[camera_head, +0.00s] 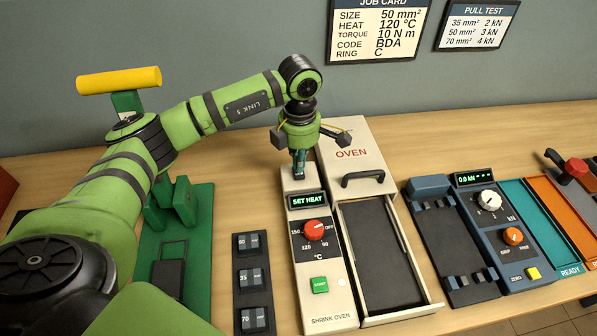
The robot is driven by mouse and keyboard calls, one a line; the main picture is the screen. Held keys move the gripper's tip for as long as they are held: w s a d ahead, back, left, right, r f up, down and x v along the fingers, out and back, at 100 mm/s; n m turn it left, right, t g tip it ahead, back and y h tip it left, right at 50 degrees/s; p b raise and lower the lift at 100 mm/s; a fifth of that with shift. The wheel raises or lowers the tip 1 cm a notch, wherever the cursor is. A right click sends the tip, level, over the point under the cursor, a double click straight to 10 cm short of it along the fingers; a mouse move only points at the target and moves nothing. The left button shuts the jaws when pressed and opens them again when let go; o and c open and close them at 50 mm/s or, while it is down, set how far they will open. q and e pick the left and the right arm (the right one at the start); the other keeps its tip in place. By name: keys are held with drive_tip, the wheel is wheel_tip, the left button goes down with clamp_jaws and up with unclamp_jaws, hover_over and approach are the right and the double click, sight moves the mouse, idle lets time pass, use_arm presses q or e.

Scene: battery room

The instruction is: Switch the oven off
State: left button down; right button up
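The shrink oven has a cream control panel (334,296) on its left side. Its display (308,201) reads SET HEAT and is lit green. Below it is a red dial (314,230) with marks 150, 120, 90 and OFF; I cannot tell for sure which mark it points to. A green power button (319,284) sits lower on the panel. My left gripper (299,172) points down over the panel's far end, beyond the display. Its fingers look together, with nothing seen between them. My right gripper is not in view.
The oven's cream hood (350,137) has a black handle (362,179), with a dark open tray (375,240) in front. A blue pull tester (487,230) stands right. A dark rack (253,285) and a green device (190,250) stand left.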

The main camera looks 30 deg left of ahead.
use_arm(q)
drive_tip(key=shift+s+f+b, duration=0.1)
drive_tip(key=shift+f+b, duration=1.05)
drive_tip(key=shift+f, duration=0.15)
idle(0.5)
drive_tip(key=shift+r, duration=0.15)
drive_tip(key=shift+r+p, duration=0.75)
drive_tip(key=shift+r, duration=0.15)
drive_tip(key=shift+r+p, duration=1.35)
drive_tip(key=shift+r, duration=1.15)
